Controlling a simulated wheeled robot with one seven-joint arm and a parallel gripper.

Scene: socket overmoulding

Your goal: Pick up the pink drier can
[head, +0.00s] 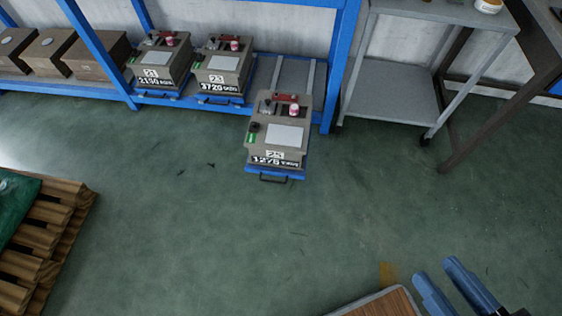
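Three small pink-and-white cans stand on top of grey-beige machine boxes: one can (294,110) on the box marked 25, one can (235,45) on the box marked 23, and one can (169,40) on the box at the left. They are too small to read, so I cannot tell which is the drier can. My gripper (437,270) shows at the bottom right as two blue fingers held apart, with nothing visible between them. It is far from all the cans in the picture.
The box marked 25 (278,138) sits on a blue pulled-out tray (290,174) in front of the blue rack (335,75). A grey cart (385,100) stands right of it. A wooden pallet (50,235) is at left, a wooden-topped surface (385,305) at bottom. The green floor between is clear.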

